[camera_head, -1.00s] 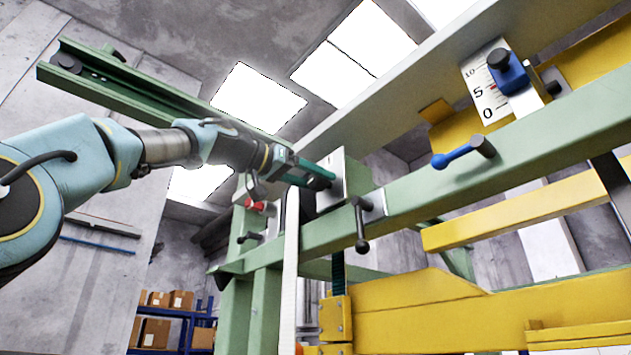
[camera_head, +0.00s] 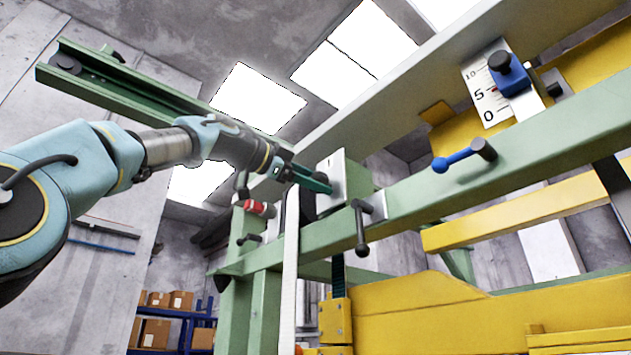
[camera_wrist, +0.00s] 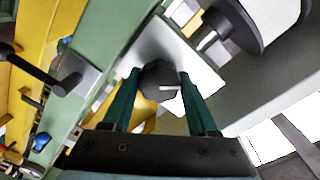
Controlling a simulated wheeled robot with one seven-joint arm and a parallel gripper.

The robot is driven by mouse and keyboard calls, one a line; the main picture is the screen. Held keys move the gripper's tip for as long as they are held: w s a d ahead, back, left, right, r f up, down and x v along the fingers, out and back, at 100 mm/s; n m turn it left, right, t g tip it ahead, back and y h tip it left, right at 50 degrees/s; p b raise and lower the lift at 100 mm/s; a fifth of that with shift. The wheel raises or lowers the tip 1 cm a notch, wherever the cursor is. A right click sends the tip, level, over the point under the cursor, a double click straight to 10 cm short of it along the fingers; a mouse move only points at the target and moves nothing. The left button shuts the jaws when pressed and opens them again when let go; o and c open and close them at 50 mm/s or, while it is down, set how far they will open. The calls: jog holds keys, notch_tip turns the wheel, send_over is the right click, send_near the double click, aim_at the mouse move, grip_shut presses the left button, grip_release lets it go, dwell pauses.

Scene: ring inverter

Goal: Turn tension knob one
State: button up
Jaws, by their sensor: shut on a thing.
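The knob (camera_wrist: 160,86) is dark and faceted, with a short white mark on its face pointing right in the wrist view. It stands in front of a pale metal plate (camera_wrist: 198,72). My gripper (camera_wrist: 160,80) has its two green fingers closed on either side of the knob. In the head view my gripper (camera_head: 322,186) reaches the pale plate (camera_head: 335,172) on the green frame, and the knob is hidden there. No number on the knob can be read.
A green beam (camera_head: 430,185) runs right from the plate. A white strip (camera_head: 290,270) hangs below my gripper. A dark spool (camera_wrist: 236,20) is close by in the wrist view.

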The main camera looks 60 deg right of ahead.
jog(key=m, duration=0.5)
jog(key=shift+d+f, duration=0.1)
jog(key=shift+f, duration=0.15)
jog(key=m+t, duration=0.1)
jog(key=m, duration=0.4)
jog(key=shift+m, duration=0.3)
jog(key=o, duration=1.4)
jog(key=shift+r, duration=0.1)
jog(key=shift+c, duration=0.2)
jog(key=b+v, duration=0.4)
jog(key=v, duration=0.7)
jog(key=shift+b, duration=0.3)
